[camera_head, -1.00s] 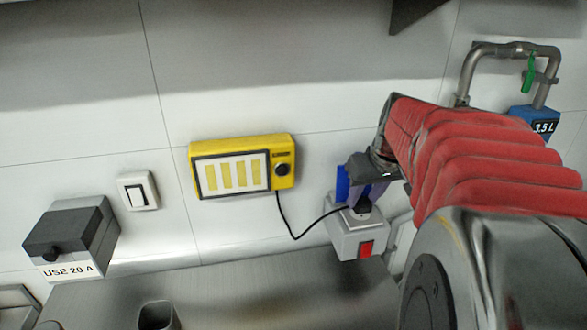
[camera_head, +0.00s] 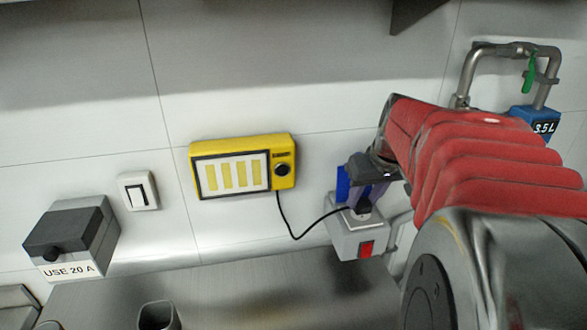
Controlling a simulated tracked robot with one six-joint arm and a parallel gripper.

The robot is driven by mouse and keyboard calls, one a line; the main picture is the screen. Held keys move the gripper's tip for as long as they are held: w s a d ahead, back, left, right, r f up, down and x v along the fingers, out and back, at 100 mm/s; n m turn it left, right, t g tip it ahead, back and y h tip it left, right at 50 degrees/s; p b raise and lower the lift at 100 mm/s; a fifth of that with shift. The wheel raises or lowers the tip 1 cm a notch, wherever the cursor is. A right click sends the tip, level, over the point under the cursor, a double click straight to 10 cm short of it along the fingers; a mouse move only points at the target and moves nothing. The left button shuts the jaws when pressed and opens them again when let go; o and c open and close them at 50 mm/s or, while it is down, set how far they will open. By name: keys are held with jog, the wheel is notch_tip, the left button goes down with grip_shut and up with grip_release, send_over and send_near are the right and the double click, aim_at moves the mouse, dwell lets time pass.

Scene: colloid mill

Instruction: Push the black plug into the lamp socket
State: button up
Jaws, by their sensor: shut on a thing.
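The black plug (camera_head: 362,208) is at the top of a grey socket box (camera_head: 356,240) with a red switch (camera_head: 366,248), on the wall right of the lamp. A black cord (camera_head: 291,231) runs from the plug to the yellow lamp (camera_head: 243,167), whose panel looks unlit. My gripper (camera_head: 362,198) comes down from above, its fingers shut on the plug at the box's top face. The fingers partly hide the plug, and I cannot tell how deep it sits in the socket.
A blue part (camera_head: 343,183) stands just behind my gripper. A white wall switch (camera_head: 138,191) and a grey box labelled "USE 20 A" (camera_head: 72,240) are at left. A metal pipe with a green handle (camera_head: 530,72) is at upper right. A steel surface (camera_head: 250,295) lies below.

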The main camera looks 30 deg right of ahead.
jog(key=shift+f, duration=0.45)
jog(key=o, duration=1)
jog(key=shift+o, duration=0.2)
jog(key=v, duration=1.3)
jog(key=shift+s+r, duration=0.15)
jog(key=shift+r, duration=0.1)
jog(key=shift+a, duration=0.1)
jog(key=s+a+f+n, duration=0.1)
jog(key=a+f, duration=0.3)
jog(key=a, duration=0.4)
jog(key=s+a+f+n+t, duration=0.1)
jog(key=s+a+f, duration=0.1)
jog(key=a+f, duration=0.3)
jog(key=s+a+f+n+y, duration=0.1)
jog(key=a+f, duration=0.4)
jog(key=a, duration=0.8)
jog(key=shift+s+f, duration=0.25)
jog(key=shift+s, duration=0.15)
